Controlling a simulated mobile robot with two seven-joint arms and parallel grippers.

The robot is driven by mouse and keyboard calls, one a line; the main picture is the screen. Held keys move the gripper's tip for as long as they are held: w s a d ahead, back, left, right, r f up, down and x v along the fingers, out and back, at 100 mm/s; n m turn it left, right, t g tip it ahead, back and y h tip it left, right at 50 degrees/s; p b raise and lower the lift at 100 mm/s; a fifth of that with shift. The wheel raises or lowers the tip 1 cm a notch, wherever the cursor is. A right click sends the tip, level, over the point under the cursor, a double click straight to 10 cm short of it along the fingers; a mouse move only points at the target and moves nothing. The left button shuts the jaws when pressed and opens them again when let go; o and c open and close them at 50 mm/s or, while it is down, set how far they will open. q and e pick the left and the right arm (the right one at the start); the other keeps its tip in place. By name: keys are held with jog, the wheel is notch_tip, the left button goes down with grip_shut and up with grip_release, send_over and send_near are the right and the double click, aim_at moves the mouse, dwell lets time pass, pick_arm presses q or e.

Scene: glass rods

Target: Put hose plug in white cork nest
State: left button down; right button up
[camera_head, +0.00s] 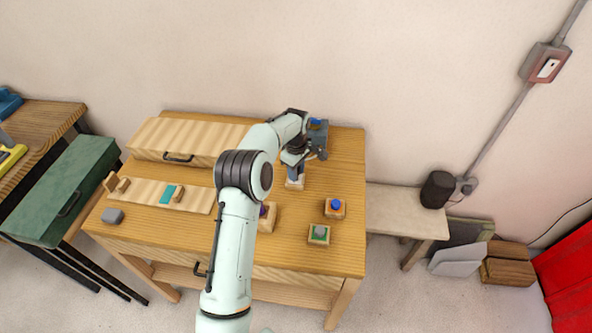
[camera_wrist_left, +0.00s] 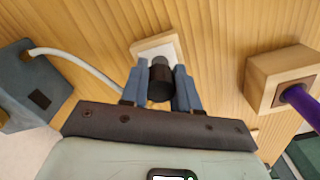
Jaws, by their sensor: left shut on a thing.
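My left gripper (camera_head: 296,174) is at the back right of the wooden table, pointing down. In the left wrist view its two blue fingers (camera_wrist_left: 161,90) are closed on a dark, round hose plug (camera_wrist_left: 160,78). The white cork nest (camera_wrist_left: 158,46) is a small wooden block with a white inset, right by the plug and fingertips. The nest also shows under the fingers in the head view (camera_head: 295,184). The fingers and plug hide part of the nest, and I cannot tell how deep the plug sits. My right gripper is not in view.
A grey-blue box (camera_wrist_left: 34,86) stands beside the gripper, with a white hose (camera_wrist_left: 82,60) running from it towards the plug. A wooden block (camera_wrist_left: 290,72) holds a purple rod (camera_wrist_left: 300,100).

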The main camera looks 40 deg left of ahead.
pick_arm(q)
jog(key=shift+f, duration=0.8)
jog(key=shift+r, duration=0.25)
dwell(0.4)
jog(key=shift+r, duration=0.5)
jog(key=shift+r, duration=0.1)
dwell(0.5)
jog(key=shift+f, duration=0.85)
dwell(0.4)
jog(key=c, duration=1.1)
grip_release()
jog(key=shift+r, duration=5.5)
